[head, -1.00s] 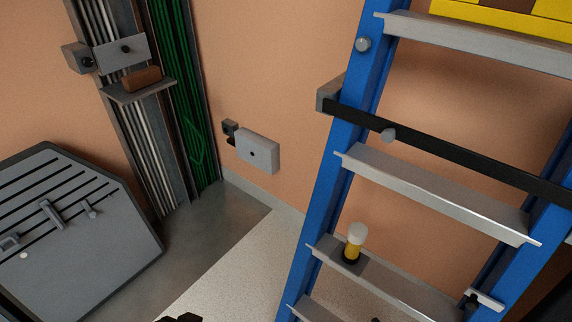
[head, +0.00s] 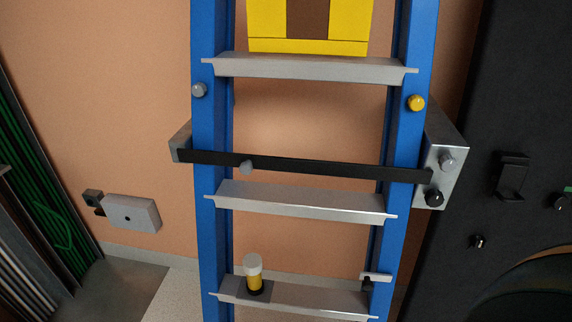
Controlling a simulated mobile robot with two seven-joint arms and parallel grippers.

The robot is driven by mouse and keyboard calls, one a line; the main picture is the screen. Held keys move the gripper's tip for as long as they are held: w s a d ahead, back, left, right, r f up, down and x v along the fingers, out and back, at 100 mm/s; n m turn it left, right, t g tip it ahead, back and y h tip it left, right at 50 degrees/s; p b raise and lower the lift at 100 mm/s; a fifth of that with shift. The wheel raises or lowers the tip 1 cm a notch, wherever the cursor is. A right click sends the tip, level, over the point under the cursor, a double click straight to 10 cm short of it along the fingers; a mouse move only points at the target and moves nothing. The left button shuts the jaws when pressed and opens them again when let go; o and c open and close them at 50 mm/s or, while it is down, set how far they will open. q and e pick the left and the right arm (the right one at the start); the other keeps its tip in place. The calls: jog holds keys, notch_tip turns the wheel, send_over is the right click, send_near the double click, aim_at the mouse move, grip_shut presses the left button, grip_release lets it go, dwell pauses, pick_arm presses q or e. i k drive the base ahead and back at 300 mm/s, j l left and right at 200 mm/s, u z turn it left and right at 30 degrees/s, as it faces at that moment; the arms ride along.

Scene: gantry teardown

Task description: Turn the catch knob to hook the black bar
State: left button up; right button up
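The black bar (head: 310,168) lies across the front of the blue ladder (head: 211,130) in the head view, sloping slightly down to the right. A small grey knob (head: 247,168) sits on the bar left of its middle. The bar's right end meets a grey metal bracket (head: 452,135), which carries a grey knob (head: 447,163) and a black knob (head: 434,198). Its left end meets another grey bracket (head: 181,141). I cannot tell which knob is the catch knob, or whether the bar is hooked. Neither of my grippers is in view.
A grey knob (head: 199,90) and a yellow knob (head: 416,103) sit on the ladder rails. A yellow and white cylinder (head: 254,274) stands on a low rung. A yellow and brown box (head: 308,22) is above. A black panel (head: 500,120) stands at right, a grey wall box (head: 132,213) at left.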

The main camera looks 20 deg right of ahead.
aim_at(448, 163)
jog(key=z, duration=1.6)
